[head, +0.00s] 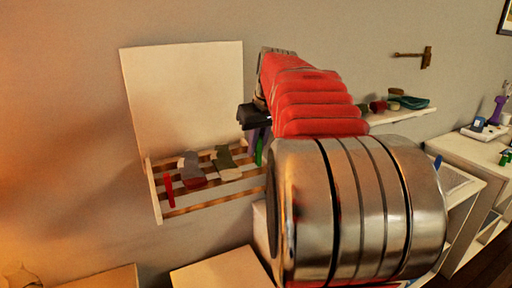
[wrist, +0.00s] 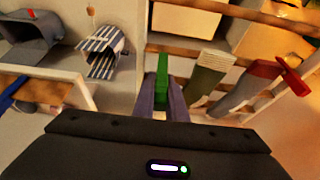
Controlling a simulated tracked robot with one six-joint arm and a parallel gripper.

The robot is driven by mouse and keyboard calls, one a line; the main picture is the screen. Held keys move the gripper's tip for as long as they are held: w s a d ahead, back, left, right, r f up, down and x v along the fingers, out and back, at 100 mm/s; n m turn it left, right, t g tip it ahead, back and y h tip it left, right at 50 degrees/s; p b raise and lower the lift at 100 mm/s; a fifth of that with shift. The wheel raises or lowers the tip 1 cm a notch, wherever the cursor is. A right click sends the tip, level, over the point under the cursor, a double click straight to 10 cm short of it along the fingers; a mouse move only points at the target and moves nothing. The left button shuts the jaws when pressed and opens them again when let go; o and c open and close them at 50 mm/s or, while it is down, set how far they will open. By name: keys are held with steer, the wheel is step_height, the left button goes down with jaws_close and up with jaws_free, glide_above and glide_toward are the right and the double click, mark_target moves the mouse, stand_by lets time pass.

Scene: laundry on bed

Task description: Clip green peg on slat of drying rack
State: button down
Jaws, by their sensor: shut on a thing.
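The green peg (wrist: 161,76) stands upright between the purple fingers of my gripper (wrist: 163,101) in the wrist view. The gripper is shut on it. In the head view the peg (head: 259,152) shows as a thin green strip at the right end of the drying rack (head: 153,192), beside my gripper (head: 256,138). The rack has several wooden slats (head: 215,203). In the wrist view the peg's upper end is close to a slat (wrist: 185,51). I cannot tell whether it touches the slat. My arm hides the rack's right end in the head view.
A green-and-white sock (wrist: 205,76) and a grey-and-red sock (wrist: 248,87) lie over the slats right of the peg. A red peg (wrist: 291,77) is beyond them. A wall shelf (head: 400,115) holds more items.

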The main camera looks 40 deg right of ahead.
steer(key=shift+f, duration=2.9)
stand_by(0.9)
steer(key=c, duration=1.7)
jaws_free()
steer(key=shift+r, duration=0.1)
glide_toward(257, 159)
steer(key=shift+w+d+r, duration=0.15)
steer(key=shift+d+r, duration=0.1)
steer(key=shift+d, duration=0.15)
